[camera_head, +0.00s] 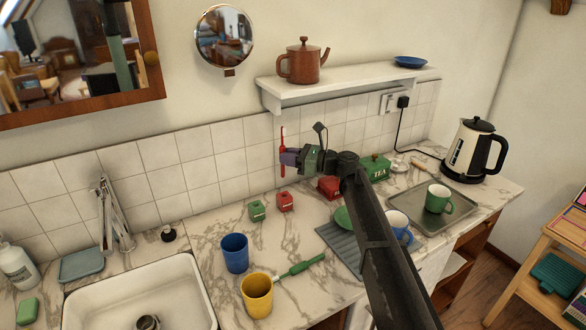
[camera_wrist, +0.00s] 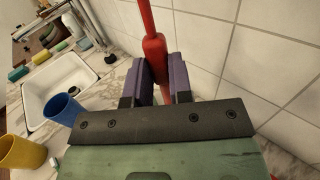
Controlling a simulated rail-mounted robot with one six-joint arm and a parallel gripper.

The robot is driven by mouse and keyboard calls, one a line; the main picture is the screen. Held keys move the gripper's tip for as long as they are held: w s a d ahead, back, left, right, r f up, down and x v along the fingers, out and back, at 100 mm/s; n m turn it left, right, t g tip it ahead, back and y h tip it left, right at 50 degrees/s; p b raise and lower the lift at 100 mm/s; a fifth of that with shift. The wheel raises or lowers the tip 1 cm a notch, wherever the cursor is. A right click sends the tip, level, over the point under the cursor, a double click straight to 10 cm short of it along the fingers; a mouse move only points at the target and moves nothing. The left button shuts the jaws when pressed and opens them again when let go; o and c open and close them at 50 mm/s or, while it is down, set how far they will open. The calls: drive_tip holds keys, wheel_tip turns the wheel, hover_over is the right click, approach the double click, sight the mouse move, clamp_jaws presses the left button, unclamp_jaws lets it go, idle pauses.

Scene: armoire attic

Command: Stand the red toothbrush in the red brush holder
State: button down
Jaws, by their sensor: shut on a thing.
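The red toothbrush (camera_head: 283,150) is upright in my gripper (camera_head: 287,157), held above the counter near the tiled wall. In the wrist view the toothbrush (camera_wrist: 154,47) stands between the two purple fingers of my gripper (camera_wrist: 158,75), which are shut on it. The red brush holder (camera_head: 285,201) is a small block on the marble counter, below the toothbrush and beside a green holder (camera_head: 257,211). The toothbrush is clear of the red holder. The holder is not seen in the wrist view.
A blue cup (camera_head: 235,253), a yellow cup (camera_head: 257,295) and a green brush (camera_head: 300,266) are on the counter in front. A red box (camera_head: 329,188) and a green tea tin (camera_head: 376,167) stand right of the holders. A sink (camera_head: 140,297) is at left.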

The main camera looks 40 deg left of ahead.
sight(290, 196)
drive_tip(key=shift+w+f+b, duration=0.1)
drive_tip(key=shift+f+b, duration=5.5)
drive_tip(key=shift+f, duration=0.05)
drive_tip(key=c, duration=0.9)
unclamp_jaws()
drive_tip(key=shift+c, duration=0.2)
drive_tip(key=shift+d, duration=0.15)
